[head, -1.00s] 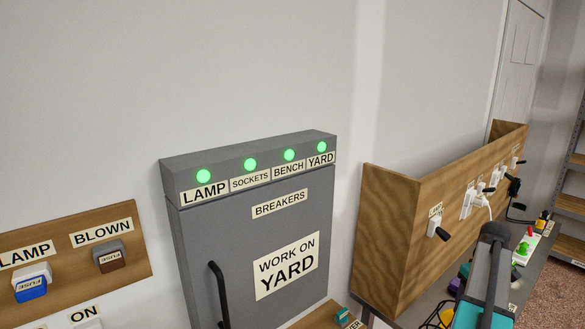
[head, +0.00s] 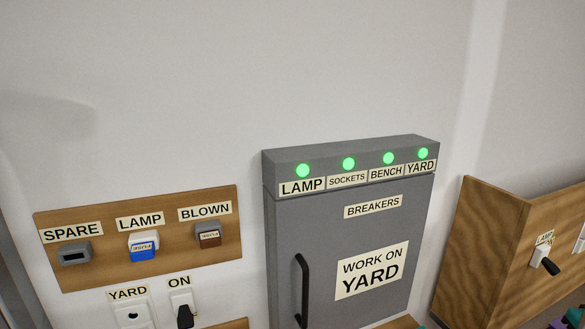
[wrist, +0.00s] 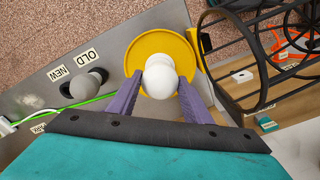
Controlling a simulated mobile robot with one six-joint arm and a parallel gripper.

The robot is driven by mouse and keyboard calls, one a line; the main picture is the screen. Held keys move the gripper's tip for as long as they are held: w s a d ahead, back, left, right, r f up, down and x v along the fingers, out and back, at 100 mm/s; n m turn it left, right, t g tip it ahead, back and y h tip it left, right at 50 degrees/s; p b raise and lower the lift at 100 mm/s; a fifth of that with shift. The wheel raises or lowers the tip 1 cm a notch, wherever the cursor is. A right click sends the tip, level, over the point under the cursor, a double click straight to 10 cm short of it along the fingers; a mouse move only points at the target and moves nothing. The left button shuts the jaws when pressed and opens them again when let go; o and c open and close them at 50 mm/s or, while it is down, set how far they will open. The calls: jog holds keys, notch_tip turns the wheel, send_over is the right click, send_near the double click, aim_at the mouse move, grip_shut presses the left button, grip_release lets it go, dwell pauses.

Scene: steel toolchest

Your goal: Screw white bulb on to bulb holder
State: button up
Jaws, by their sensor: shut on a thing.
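In the wrist view my gripper (wrist: 160,80), with purple fingers, is shut on the white bulb (wrist: 159,76). The fingers press on it from the left and right. A round yellow dish (wrist: 161,46) lies directly behind the bulb in this view. I cannot tell whether the bulb touches the dish. No socket shows; any holder there is hidden behind the bulb. The gripper and the bulb are not in the head view.
A grey bulb (wrist: 85,85) sits by the OLD label (wrist: 87,55), beside a dark round spot (wrist: 66,90) near NEW. A black wire cage (wrist: 262,40) stands at right. The head view shows the grey breaker cabinet (head: 320,230) and fuse board (head: 80,275).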

jog(key=shift+m+p, duration=0.7)
jog(key=shift+m, duration=2.2)
jog(key=o, duration=0.9)
jog(key=shift+w, duration=0.1)
notch_tip(320, 180, up, 14)
jog(key=p, duration=0.7)
jog(key=shift+f, duration=0.1)
jog(key=shift+c, duration=0.7)
